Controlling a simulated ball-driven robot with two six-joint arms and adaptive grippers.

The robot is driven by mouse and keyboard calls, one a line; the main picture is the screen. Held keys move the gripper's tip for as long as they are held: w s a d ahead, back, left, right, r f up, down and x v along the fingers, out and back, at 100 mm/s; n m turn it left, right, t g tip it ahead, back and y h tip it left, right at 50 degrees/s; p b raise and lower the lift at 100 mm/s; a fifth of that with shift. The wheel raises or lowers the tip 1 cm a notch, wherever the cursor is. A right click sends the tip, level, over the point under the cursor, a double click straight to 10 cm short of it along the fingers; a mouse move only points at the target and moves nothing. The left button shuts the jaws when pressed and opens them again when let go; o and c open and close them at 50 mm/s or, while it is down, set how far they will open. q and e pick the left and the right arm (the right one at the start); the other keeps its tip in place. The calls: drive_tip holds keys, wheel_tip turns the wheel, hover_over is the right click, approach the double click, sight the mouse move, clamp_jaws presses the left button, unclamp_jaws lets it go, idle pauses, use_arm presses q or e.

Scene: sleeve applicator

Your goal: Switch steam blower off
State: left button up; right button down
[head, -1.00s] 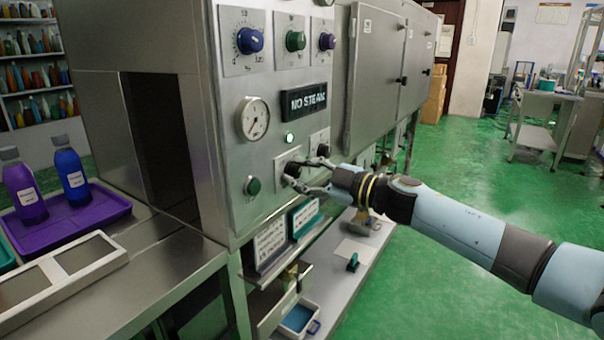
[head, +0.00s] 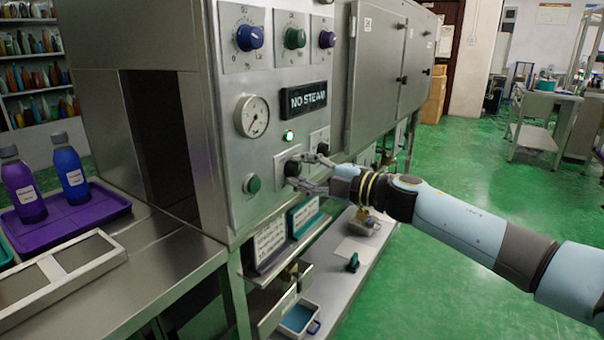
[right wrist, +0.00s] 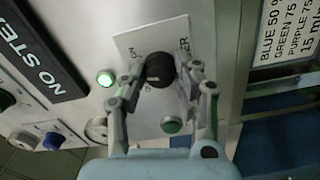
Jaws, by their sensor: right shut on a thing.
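The grey metal machine (head: 238,200) has a front panel with a black rotary knob (head: 292,168) on a light plate. My right gripper (head: 305,170) is at this knob, its fingers on either side of it. In the right wrist view the knob (right wrist: 160,70) sits between the fingertips of my shut gripper (right wrist: 162,80). The plate's lettering is partly covered by the fingers; an ending "ER" shows. A green light (head: 290,137) is lit, and the dark display (head: 307,98) reads "NO STEAM". My left gripper is not in view.
A pressure gauge (head: 252,116), a green button (head: 252,184) and a second switch (head: 320,142) are close to the knob. Blue, green and purple dials line the panel's top. Bottles stand in a purple tray (head: 112,207) at left.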

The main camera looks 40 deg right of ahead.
drive_tip(key=n+b, duration=0.1)
drive_tip(key=n, duration=0.4)
drive_tip(key=shift+f+n+b, duration=0.2)
drive_tip(key=shift+n+b, duration=0.1)
drive_tip(key=shift+b, duration=0.05)
drive_tip(key=n+b, duration=0.2)
drive_tip(key=n, duration=0.3)
drive_tip(key=shift+n, duration=0.3)
drive_tip(key=shift+r, duration=0.1)
drive_tip(key=c, duration=1)
unclamp_jaws()
drive_tip(key=shift+s, duration=0.1)
drive_tip(key=shift+v, duration=5.95)
